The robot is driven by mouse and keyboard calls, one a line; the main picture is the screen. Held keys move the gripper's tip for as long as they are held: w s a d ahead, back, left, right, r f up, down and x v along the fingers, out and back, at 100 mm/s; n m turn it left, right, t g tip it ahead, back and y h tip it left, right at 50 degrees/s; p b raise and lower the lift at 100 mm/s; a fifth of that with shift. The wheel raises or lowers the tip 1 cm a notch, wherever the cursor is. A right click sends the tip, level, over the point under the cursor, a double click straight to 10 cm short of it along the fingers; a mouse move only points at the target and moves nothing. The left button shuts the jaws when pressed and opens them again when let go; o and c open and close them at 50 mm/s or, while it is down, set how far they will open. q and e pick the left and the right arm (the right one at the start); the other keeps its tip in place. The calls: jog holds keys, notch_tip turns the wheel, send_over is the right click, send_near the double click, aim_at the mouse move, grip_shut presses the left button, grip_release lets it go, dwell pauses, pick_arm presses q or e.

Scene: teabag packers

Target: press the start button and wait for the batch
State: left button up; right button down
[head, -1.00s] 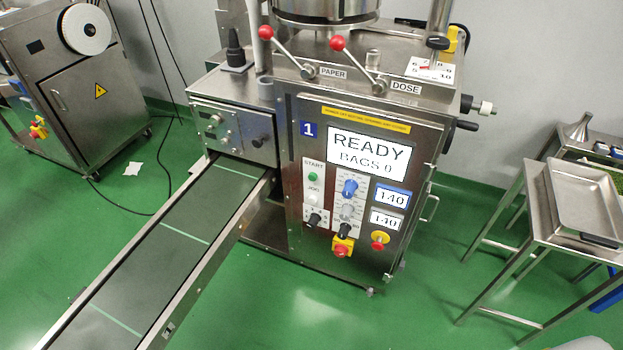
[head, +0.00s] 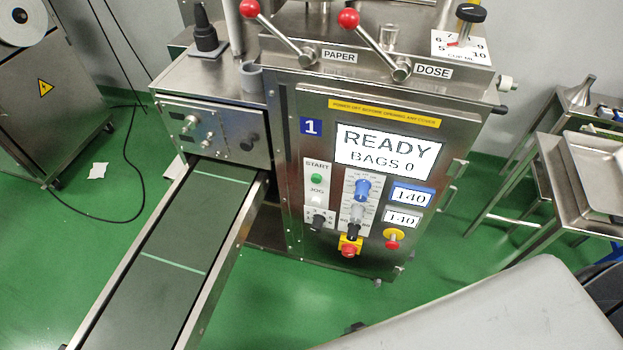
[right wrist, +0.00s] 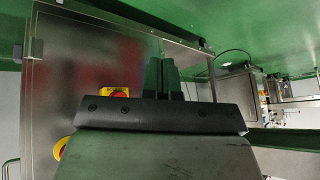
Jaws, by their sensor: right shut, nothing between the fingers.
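The green START button (head: 316,179) sits on the front panel of machine 1, left of the knobs. The display (head: 388,150) above reads READY, BAGS 0. My right arm comes in from the lower right of the head view; only a dark bit of my right gripper (head: 355,327) shows past it, below the panel and apart from the button. In the right wrist view its fingers (right wrist: 165,78) are together and empty, with the machine front behind them. The START button cannot be made out there. My left gripper is not in view.
A red stop knob on yellow (head: 348,247) and another red knob (head: 392,240) sit low on the panel. The conveyor (head: 170,262) runs out at the left, its belt empty. Red-tipped levers (head: 348,18) stand above. A steel side table (head: 545,165) is at the right.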

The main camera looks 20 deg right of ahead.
aim_at(316, 179)
jog(key=w+a+r+m+t+y+b, duration=0.1)
jog(key=w+a+r+m+t+b, duration=0.2)
jog(key=w+r, duration=0.4)
jog(key=w+a+r+m+t+y+b, duration=0.1)
jog(key=w+a+r+t, duration=0.1)
jog(key=w+r+t, duration=0.5)
pick_arm(q)
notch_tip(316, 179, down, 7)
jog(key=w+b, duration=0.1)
jog(key=b, duration=0.1)
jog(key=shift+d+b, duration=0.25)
jog(key=shift+b, duration=0.15)
pick_arm(e)
jog(key=w+a+r+m+t, duration=0.1)
jog(key=w+r, duration=0.3)
jog(key=r, duration=0.4)
jog(key=w+a+r+m+t, duration=0.1)
jog(key=w+r+m+t, duration=0.1)
jog(key=r, duration=0.5)
jog(key=shift+w+r+m+t, duration=0.3)
jog(key=shift+w+r+m, duration=0.1)
jog(key=shift+w+m, duration=0.6)
jog(key=shift+s, duration=0.1)
